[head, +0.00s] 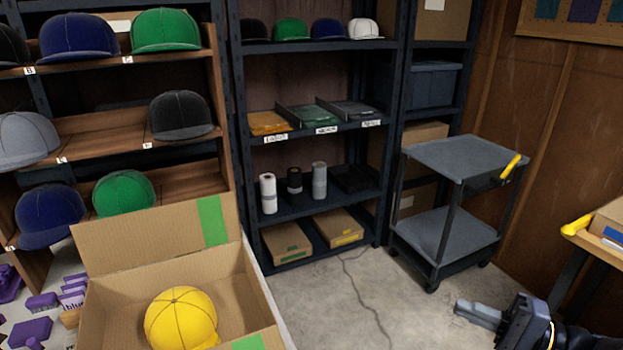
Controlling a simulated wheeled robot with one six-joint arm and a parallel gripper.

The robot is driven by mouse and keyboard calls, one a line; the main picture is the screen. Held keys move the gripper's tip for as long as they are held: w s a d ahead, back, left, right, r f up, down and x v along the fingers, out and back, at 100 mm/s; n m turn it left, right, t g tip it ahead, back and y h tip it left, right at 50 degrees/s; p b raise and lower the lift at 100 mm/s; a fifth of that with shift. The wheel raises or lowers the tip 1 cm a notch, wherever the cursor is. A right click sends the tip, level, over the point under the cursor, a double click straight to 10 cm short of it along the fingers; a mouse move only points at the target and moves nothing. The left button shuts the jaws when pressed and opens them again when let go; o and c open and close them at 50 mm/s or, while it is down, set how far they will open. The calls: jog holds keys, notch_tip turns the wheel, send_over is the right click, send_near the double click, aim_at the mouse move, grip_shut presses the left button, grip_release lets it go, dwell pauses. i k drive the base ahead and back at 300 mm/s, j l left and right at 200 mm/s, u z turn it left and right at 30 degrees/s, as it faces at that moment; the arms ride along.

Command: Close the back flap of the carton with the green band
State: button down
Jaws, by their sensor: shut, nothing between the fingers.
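The open carton (250,285) stands at the lower left, its front cut off by the frame. Its back flap (140,240) stands up, leaning back, with a green band (212,220) near its right end. More green tape shows on the near right part of the carton. A yellow cap (180,318) lies inside. My gripper (466,310) is at the lower right, well right of the carton and apart from it. It points left and is shut and empty.
A wooden shelf of caps (110,150) stands close behind the carton. Purple pieces (33,330) lie left of it. A dark rack (320,130) and a grey cart (455,155) stand farther back.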

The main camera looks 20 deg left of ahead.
aim_at(112, 244)
jog(key=i+l, duration=0.15)
jog(key=i, duration=0.2)
jog(key=i+l+z, duration=0.1)
jog(key=i, duration=0.25)
jog(key=i+j+u, duration=0.1)
jog(key=i+u, duration=0.15)
jog(key=u, duration=0.2)
jog(key=i+u, duration=0.25)
jog(key=u, duration=0.2)
jog(key=i+l+u, duration=0.15)
jog(key=u, duration=0.3)
jog(key=i+u, duration=1.05)
jog(key=k+l, duration=0.05)
